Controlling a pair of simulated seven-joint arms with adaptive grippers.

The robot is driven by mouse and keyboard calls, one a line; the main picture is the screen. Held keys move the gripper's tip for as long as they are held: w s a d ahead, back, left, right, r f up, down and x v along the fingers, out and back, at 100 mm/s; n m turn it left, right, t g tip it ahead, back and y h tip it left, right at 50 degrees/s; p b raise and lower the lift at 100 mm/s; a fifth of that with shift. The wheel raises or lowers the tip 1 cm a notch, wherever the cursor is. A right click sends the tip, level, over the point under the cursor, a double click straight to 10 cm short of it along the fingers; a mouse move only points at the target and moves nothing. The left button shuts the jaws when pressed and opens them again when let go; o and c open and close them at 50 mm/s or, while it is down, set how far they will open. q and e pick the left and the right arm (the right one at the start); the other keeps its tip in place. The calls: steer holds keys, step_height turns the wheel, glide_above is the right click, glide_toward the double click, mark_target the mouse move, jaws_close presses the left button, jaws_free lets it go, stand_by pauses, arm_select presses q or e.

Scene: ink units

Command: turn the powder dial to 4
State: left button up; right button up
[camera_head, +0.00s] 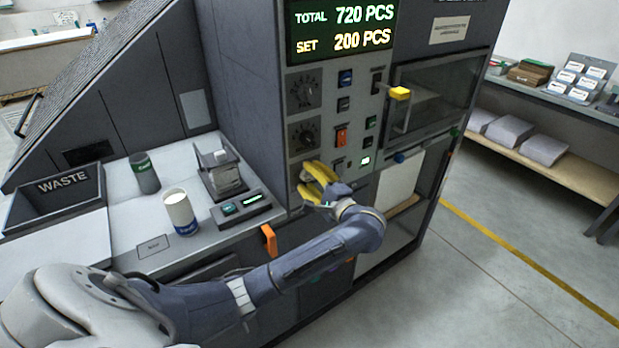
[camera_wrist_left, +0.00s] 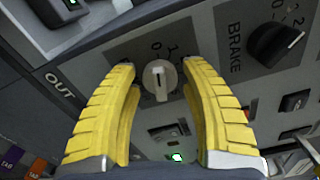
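A pale knob (camera_wrist_left: 160,80) with a light pointer line sits on a dark plate with a printed scale in the left wrist view. A 0 and a 1 can be made out, and the rest of the scale and its name are hidden or too small to read. My left gripper (camera_wrist_left: 158,70) has its yellow fingers spread on either side of this knob, with gaps between. In the head view my left gripper (camera_head: 312,180) is at the lower part of the machine's front panel and covers the knob. My right gripper is not in view.
A black dial (camera_wrist_left: 277,46) marked BRAKE is close by on the panel. Two black dials, upper (camera_head: 303,92) and lower (camera_head: 302,135), show above my gripper. A yellow handle (camera_head: 400,93) juts out to the right. A white cup (camera_head: 180,212) stands on the counter.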

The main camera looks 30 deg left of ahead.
arm_select(q)
jaws_close()
steer(key=m, duration=0.6)
steer(key=shift+f+m, duration=0.1)
steer(key=shift+m, duration=0.2)
steer(key=m, duration=1.1)
steer(key=shift+m, duration=0.4)
steer(key=m, duration=0.5)
steer(key=shift+m, duration=0.3)
